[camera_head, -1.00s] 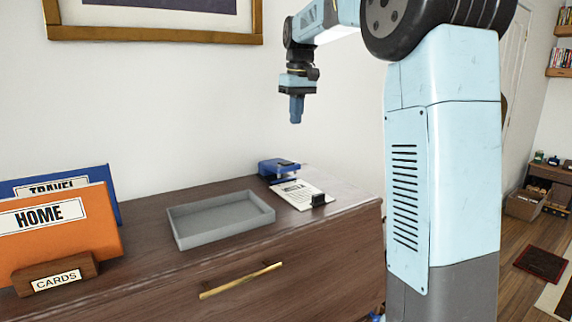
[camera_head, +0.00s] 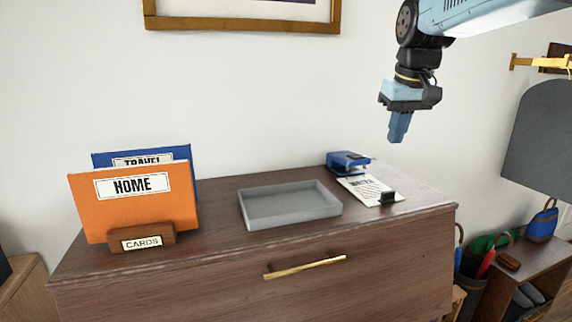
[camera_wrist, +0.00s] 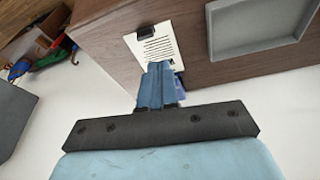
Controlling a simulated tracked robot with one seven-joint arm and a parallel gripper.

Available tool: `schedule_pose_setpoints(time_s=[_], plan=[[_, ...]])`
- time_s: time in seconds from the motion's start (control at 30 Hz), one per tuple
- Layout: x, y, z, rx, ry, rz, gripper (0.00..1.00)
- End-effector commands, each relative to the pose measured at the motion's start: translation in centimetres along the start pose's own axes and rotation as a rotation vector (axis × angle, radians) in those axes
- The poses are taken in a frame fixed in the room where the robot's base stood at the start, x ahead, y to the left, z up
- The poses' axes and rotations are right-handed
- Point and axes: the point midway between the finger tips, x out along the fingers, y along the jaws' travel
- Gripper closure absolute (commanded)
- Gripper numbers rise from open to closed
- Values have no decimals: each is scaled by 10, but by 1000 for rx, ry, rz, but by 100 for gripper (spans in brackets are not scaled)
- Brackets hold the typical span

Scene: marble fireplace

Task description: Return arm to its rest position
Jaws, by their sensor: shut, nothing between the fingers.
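My gripper (camera_head: 399,127) is shut and empty, pointing down in the air above the right end of the wooden dresser (camera_head: 370,268). Its closed blue fingers also show in the wrist view (camera_wrist: 156,84), in front of the white paper and a blue object. My arm reaches in from the upper right of the head view. No object is in or touching the gripper.
On the dresser are an orange HOME folder (camera_head: 130,208), a blue TRAVEL folder (camera_head: 182,155), a CARDS holder (camera_head: 142,243), a grey tray (camera_head: 290,222), a blue device (camera_head: 347,160) and a paper (camera_head: 366,190) with a black clip (camera_head: 388,197). A shelf (camera_head: 535,255) stands right.

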Motion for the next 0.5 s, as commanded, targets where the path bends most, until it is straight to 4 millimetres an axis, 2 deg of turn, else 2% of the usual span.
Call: schedule_pose_setpoints(time_s=[0.03,0.1,0.5], plan=[[0,-2,17,11,15,4,100],[3,-5,38,27,37,8,100],[40,-21,151,118,157,30,100]])
